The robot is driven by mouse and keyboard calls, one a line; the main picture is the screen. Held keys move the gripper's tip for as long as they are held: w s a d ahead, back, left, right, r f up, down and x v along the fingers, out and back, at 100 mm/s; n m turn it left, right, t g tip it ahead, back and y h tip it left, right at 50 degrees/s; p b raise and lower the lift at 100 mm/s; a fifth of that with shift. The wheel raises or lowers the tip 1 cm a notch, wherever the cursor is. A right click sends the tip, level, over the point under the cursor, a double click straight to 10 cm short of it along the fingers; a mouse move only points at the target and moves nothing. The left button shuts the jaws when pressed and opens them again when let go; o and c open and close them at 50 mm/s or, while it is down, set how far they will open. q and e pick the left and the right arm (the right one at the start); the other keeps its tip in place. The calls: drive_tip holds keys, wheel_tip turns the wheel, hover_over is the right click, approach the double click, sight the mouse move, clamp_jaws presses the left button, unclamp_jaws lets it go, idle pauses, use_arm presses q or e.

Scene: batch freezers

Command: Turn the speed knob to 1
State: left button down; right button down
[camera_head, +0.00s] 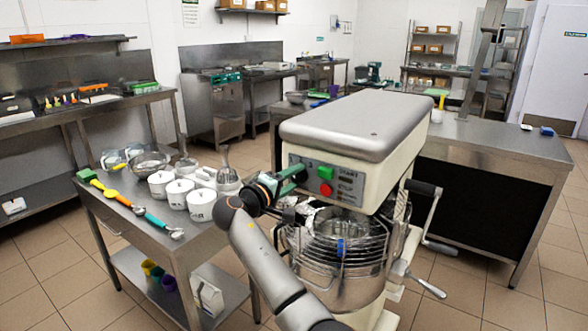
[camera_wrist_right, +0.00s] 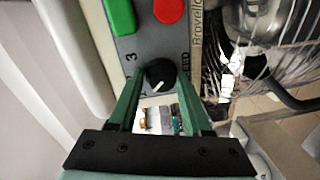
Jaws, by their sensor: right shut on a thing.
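The speed knob (camera_wrist_right: 160,75) is black and round, with a white pointer line, on the mixer's dark control panel. In the right wrist view the pointer slants toward the lower left, and a "3" stands left of the knob. My right gripper (camera_wrist_right: 158,84) has its green fingers on either side of the knob and is shut on it. In the head view the right gripper (camera_head: 296,174) is at the panel's left edge and hides the knob. The mixer (camera_head: 355,120) is cream with a grey top. My left gripper is not in view.
A green button (camera_head: 326,172) and a red button (camera_head: 325,189) sit close by on the panel. Below are the wire bowl guard (camera_head: 345,245) and a crank handle (camera_head: 425,190). A steel table (camera_head: 100,205) with white canisters (camera_head: 180,193) stands left.

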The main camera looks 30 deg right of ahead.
drive_tip(key=shift+f+n+p, duration=0.15)
drive_tip(key=shift+n+p, duration=0.15)
drive_tip(key=shift+n, duration=0.2)
drive_tip(key=shift+f, duration=0.15)
drive_tip(key=shift+c, duration=2.1)
unclamp_jaws()
drive_tip(key=shift+w, duration=0.1)
drive_tip(key=b+v, duration=0.2)
drive_tip(key=v, duration=1)
drive_tip(key=shift+a, duration=0.3)
